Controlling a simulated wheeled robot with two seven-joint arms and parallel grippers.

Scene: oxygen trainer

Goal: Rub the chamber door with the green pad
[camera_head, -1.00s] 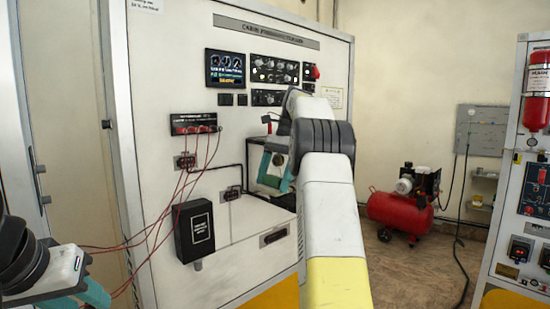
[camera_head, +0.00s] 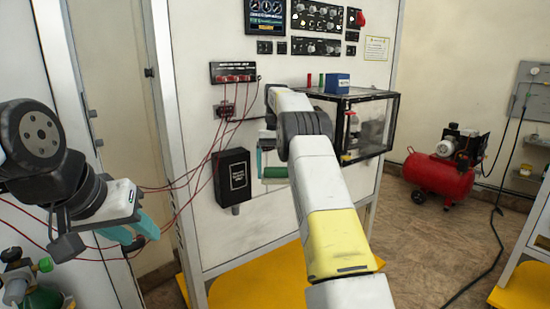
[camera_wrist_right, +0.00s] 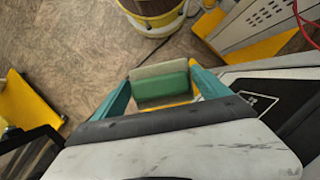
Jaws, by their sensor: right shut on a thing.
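My right gripper (camera_wrist_right: 160,90) is shut on the green pad (camera_wrist_right: 163,87), a green block with a pale beige layer, held between its teal fingers. In the head view the pad (camera_head: 274,173) shows low, just left of my right arm and in front of the white panel. The chamber (camera_head: 340,96) is a black-framed clear box on the panel, right of the arm. Its clear door (camera_head: 374,126) faces forward, apart from the pad; the arm hides the chamber's left part. My left gripper (camera_head: 133,232) hangs empty at the left; the gap between its teal fingers is unclear.
A black box (camera_head: 232,177) and red leads (camera_head: 217,125) are on the panel left of the pad. A blue block (camera_head: 337,83) sits on the chamber. A red compressor (camera_head: 440,172) stands on the floor at right. Green cylinders (camera_head: 42,297) are at lower left.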

